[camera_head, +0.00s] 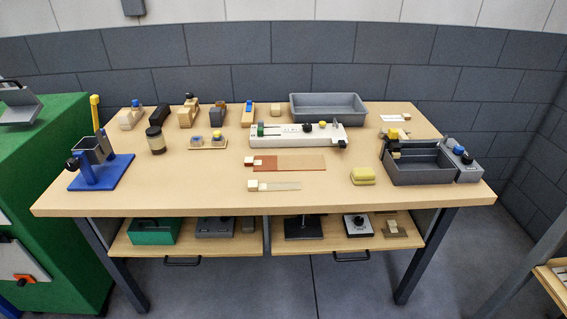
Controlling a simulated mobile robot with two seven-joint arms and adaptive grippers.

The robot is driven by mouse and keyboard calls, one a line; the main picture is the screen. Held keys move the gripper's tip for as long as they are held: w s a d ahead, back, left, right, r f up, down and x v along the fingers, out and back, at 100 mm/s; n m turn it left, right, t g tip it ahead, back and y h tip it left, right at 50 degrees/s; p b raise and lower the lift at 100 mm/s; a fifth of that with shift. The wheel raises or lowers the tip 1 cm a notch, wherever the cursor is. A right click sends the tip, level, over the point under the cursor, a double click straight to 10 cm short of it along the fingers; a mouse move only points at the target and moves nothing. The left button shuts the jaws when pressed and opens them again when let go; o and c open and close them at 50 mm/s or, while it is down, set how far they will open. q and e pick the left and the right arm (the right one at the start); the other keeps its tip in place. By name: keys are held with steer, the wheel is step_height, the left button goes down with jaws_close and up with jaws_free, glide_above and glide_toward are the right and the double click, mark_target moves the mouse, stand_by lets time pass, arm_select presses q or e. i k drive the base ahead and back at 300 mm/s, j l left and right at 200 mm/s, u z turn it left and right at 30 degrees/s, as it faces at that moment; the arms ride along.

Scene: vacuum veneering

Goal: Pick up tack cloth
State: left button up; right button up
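A small yellow folded pad (363,176), which looks like the tack cloth, lies on the workbench (220,195) near its front edge, right of centre. It sits left of the grey open box and right of the thin wooden strips. Nothing covers it, and the bench around it is bare. Neither of my grippers is in view.
A grey open box (420,178) with a control unit (463,162) stands at the right. A reddish veneer strip (290,162), a pale strip (282,186) and a white device (297,135) lie mid-bench.

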mark_target(360, 175)
steer(key=i+l+u, duration=0.2)
steer(key=i+l, duration=0.15)
steer(key=l, duration=0.3)
steer(key=i+l+u, duration=0.15)
steer(key=l, duration=0.2)
